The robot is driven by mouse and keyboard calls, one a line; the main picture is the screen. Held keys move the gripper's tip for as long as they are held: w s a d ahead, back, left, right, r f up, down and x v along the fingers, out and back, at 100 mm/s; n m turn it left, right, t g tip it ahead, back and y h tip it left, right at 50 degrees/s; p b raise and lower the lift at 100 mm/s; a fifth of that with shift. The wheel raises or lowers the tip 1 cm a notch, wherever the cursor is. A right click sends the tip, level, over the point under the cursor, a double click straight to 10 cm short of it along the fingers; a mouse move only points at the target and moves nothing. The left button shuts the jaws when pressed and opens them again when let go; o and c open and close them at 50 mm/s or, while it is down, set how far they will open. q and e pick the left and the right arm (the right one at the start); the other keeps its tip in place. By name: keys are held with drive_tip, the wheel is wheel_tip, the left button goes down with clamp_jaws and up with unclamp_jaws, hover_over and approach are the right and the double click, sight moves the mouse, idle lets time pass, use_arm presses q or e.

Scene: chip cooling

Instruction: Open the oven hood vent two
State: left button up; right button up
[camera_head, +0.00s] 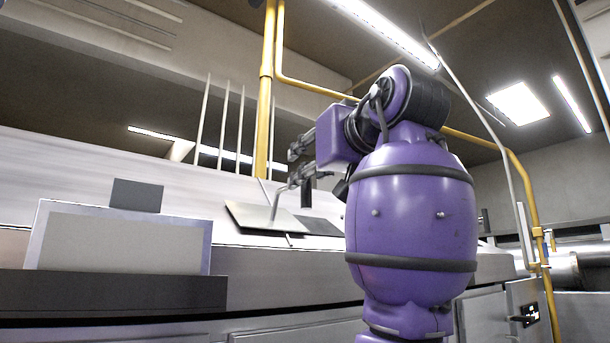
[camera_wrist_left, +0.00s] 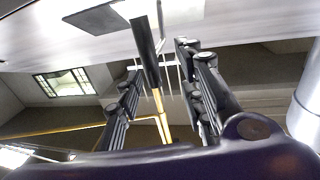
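A hood vent with a flat pale plate (camera_head: 245,217) sits on the sloped white hood in the head view. A thin handle stem rises from the plate toward my left gripper (camera_head: 294,172). In the left wrist view, the left gripper (camera_wrist_left: 165,95) has its fingers spread apart. A dark handle bar (camera_wrist_left: 146,50) shows between and in front of them; I cannot tell whether they touch it. The vent plate also shows at the top of that view (camera_wrist_left: 182,10). A second vent with a pale panel (camera_head: 120,243) stands further left. My right gripper is not in view.
Yellow pipes (camera_head: 265,100) and thin white rods (camera_head: 222,125) rise behind the hood. A dark flat piece (camera_head: 320,227) lies beside the plate. My purple arm covers part of the hood on the right. Steel cabinet fronts (camera_head: 485,322) are below.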

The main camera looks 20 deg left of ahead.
sight(306, 186)
use_arm(q)
drive_tip(key=w, duration=0.1)
drive_tip(key=w+a, duration=0.1)
drive_tip(key=w, duration=0.1)
drive_tip(key=w+a, duration=0.1)
drive_tip(key=shift+w+f, duration=0.25)
drive_tip(key=shift+f, duration=0.1)
drive_tip(key=shift+a+r, duration=0.1)
drive_tip(key=shift+a, duration=0.05)
drive_tip(key=shift+s, duration=0.2)
drive_tip(key=shift+w, duration=0.15)
drive_tip(key=c, duration=0.6)
clamp_jaws()
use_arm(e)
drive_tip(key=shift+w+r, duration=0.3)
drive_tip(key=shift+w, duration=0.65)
